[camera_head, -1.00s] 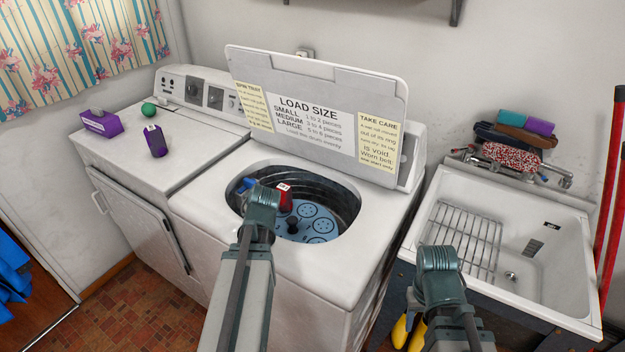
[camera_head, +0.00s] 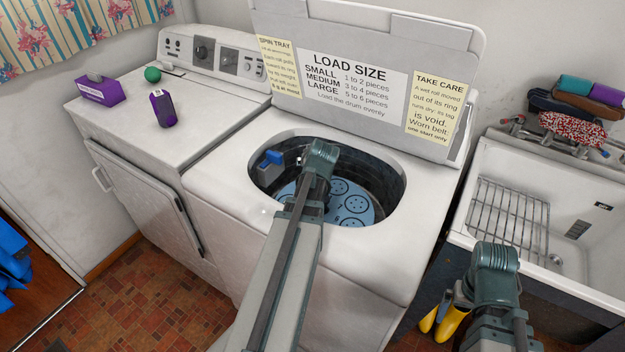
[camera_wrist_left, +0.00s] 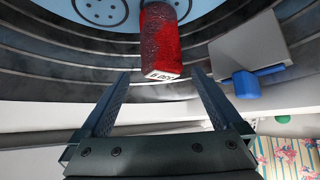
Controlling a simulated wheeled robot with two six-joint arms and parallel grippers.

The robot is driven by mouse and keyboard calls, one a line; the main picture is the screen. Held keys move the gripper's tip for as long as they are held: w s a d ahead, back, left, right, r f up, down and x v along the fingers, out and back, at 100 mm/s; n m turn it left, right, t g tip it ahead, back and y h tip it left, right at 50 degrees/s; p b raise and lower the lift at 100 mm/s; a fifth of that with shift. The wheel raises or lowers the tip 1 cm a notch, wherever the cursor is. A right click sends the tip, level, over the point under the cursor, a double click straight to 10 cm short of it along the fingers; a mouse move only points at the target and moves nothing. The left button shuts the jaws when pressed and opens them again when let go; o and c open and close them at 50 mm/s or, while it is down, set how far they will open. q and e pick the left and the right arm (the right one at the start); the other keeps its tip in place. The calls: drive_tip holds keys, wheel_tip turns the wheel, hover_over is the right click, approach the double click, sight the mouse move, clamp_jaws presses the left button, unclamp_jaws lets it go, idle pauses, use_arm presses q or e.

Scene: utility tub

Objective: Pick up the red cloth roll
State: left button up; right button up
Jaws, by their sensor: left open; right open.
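The red cloth roll (camera_wrist_left: 160,38) stands inside the washer drum in the left wrist view, with a white printed label on its near end. My left gripper (camera_wrist_left: 160,80) is open, its two fingers apart on either side of the roll's labelled end; I cannot tell whether they touch it. In the head view my left arm reaches down over the tub opening, and my wrist hides the roll and the fingertips. My right gripper (camera_head: 494,268) is in front of the sink, away from the tub, and its fingertips are hidden.
The drum (camera_head: 385,188) has a blue perforated floor (camera_head: 352,205) and a blue clip (camera_head: 272,158) at its left rim. The raised lid (camera_head: 370,30) stands behind. A sink (camera_head: 590,230) with rolled cloths (camera_head: 572,128) is at right. A purple bottle (camera_head: 163,108) and box (camera_head: 99,90) stand left.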

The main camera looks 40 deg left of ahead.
use_arm(q)
drive_tip(key=shift+b+x, duration=0.35)
drive_tip(key=shift+x, duration=0.75)
drive_tip(key=b+x, duration=0.3)
drive_tip(key=x, duration=0.2)
drive_tip(key=shift+a, duration=0.25)
drive_tip(key=shift+r, duration=0.1)
use_arm(e)
wheel_tip(320, 180, down, 5)
drive_tip(key=shift+r, duration=0.1)
use_arm(q)
clamp_jaws()
